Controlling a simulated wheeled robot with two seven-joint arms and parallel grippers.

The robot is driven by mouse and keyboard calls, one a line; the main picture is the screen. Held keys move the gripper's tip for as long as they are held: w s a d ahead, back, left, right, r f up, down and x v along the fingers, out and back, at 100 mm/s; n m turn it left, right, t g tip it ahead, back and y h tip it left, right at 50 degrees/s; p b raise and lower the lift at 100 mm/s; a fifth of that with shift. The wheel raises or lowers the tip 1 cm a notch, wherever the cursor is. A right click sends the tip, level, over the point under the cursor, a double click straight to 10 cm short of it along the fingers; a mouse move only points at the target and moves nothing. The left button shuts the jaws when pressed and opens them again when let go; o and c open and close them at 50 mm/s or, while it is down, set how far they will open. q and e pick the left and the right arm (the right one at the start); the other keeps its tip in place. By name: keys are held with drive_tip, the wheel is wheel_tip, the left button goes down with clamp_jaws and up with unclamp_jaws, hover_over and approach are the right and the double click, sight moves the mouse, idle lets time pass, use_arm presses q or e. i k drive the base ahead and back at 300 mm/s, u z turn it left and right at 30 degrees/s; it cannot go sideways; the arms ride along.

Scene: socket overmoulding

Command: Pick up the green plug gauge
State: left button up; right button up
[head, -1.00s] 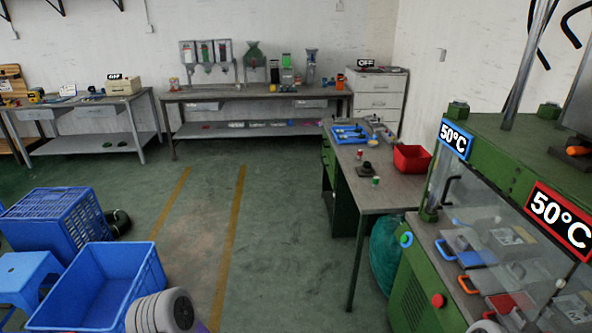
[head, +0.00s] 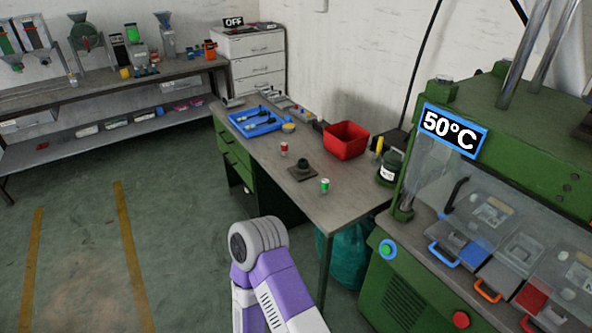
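A small green plug gauge (head: 325,185) with a pale band stands upright near the front edge of the workbench (head: 345,203). A similar red gauge (head: 284,149) stands farther back on the same bench. A dark round piece on a square base (head: 303,170) sits between them. One of my arms, purple and white, shows at the bottom centre, short of the bench. No gripper fingers are in view.
A red bin (head: 346,141) and a blue tray (head: 254,122) with dark tools stand farther back on the bench. A dark labelled jar (head: 390,168) is at its right end. The green moulding machine (head: 440,255) stands close on the right. The floor at left is open.

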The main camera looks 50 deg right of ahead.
sight(324, 183)
drive_tip(key=z, duration=0.75)
drive_tip(key=i, duration=1.4)
drive_tip(key=z, duration=1.05)
